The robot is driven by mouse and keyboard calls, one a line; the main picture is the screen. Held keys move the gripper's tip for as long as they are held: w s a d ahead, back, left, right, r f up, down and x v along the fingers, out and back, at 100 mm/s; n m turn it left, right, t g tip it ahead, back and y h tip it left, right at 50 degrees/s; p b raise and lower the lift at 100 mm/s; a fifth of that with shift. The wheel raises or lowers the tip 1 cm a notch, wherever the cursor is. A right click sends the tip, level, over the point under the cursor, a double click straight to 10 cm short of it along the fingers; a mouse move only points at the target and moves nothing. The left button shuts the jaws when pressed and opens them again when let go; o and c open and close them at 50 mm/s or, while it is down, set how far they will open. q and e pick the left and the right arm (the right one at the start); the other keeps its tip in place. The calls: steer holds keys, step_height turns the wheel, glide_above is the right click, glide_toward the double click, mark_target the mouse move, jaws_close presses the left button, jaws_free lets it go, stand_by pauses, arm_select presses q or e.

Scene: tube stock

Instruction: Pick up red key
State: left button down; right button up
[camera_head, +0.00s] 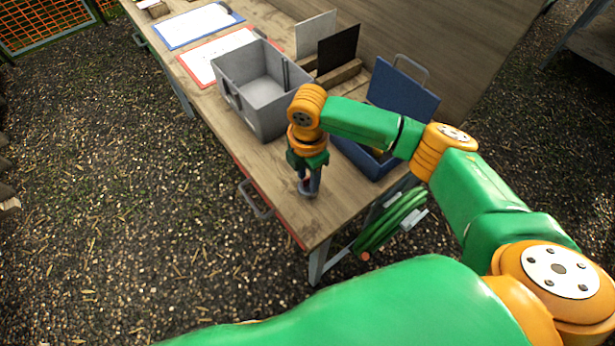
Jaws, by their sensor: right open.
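My right gripper (309,186) points down just above the wooden table (335,207), near its front right end. Its jaws are open. A small reddish spot shows between the fingers, low at the tabletop; it may be the red key, but the fingers hide most of it and I cannot tell its shape. A small dark round piece lies at the fingertips. I cannot make out a red key anywhere else. My left gripper is not in view.
A grey open bin (262,93) stands left of my right gripper. A blue case with raised lid (403,95) stands behind my forearm. Two clipboards (199,25) lie at the far left. A green hose (391,222) hangs at the table's right end.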

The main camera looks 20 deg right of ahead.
steer(key=shift+c, duration=1.1)
steer(key=shift+s, duration=0.1)
steer(key=c, duration=0.3)
steer(key=shift+s+r, duration=0.15)
jaws_close()
